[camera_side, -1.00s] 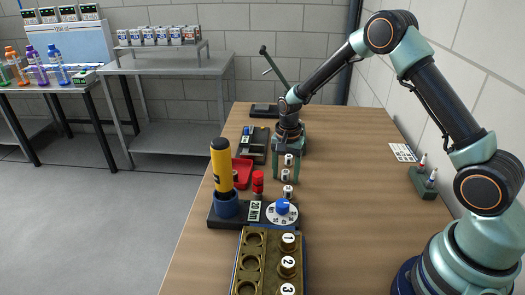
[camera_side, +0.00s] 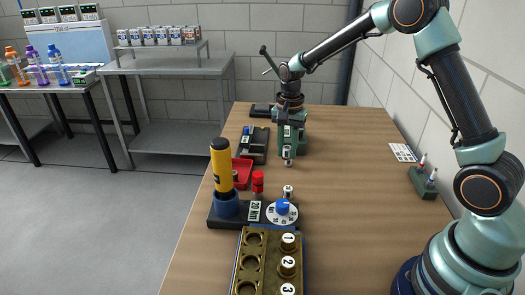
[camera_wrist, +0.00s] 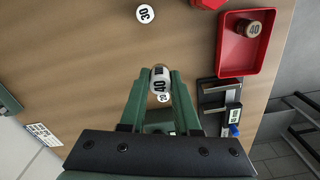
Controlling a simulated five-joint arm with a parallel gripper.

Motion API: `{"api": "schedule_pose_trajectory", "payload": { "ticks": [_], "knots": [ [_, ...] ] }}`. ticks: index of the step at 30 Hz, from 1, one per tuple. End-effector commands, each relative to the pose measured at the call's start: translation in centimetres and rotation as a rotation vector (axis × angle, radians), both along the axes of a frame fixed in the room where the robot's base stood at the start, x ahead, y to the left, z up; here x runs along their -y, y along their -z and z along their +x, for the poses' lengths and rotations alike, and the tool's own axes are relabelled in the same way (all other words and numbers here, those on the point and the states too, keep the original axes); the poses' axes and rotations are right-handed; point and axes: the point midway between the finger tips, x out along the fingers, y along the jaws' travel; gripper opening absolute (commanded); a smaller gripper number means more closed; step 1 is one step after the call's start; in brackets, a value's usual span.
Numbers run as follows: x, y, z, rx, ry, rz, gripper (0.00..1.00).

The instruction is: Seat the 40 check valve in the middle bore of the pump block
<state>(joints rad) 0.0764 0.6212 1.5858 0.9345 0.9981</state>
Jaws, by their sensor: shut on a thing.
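My gripper (camera_side: 288,147) is shut on a white check valve (camera_wrist: 159,84) marked 40, which sits between the green fingertips in the wrist view. Another white valve (camera_wrist: 146,13) marked 30 stands apart on the table. The brass-coloured pump block (camera_side: 269,258) lies at the near edge in the side view, with a row of open round bores on its left and caps numbered 1, 2 and 3 on its right. Its near end is cut off.
A yellow tool (camera_side: 222,165) stands upright in a dark blue holder, near a red part (camera_side: 258,183) and a blue knob (camera_side: 283,206) on a white dial. The table's right side is largely clear.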

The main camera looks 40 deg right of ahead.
Motion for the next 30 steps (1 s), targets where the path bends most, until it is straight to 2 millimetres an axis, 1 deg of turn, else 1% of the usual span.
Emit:
{"api": "schedule_pose_trajectory", "payload": {
  "ticks": [1,6,9,13,17,20,23,30],
  "knots": [
    [0.0,-1.8,0.2,0.008,0.000,0.000,0.00],
    [0.0,-6.3,0.1,0.007,0.000,-0.001,0.00],
    [0.0,-8.3,0.1,0.005,0.000,-0.001,0.00],
    [0.0,-10.2,0.1,0.003,0.000,-0.001,0.00],
    [0.0,-11.3,-0.1,0.001,-0.012,0.000,0.00],
    [-0.3,-11.8,-0.8,0.001,-0.070,0.000,0.00],
    [-0.8,-11.9,-2.3,0.000,-0.193,0.000,0.00],
    [-2.4,-11.3,-7.6,0.001,-0.622,0.000,0.00]
  ]
}}
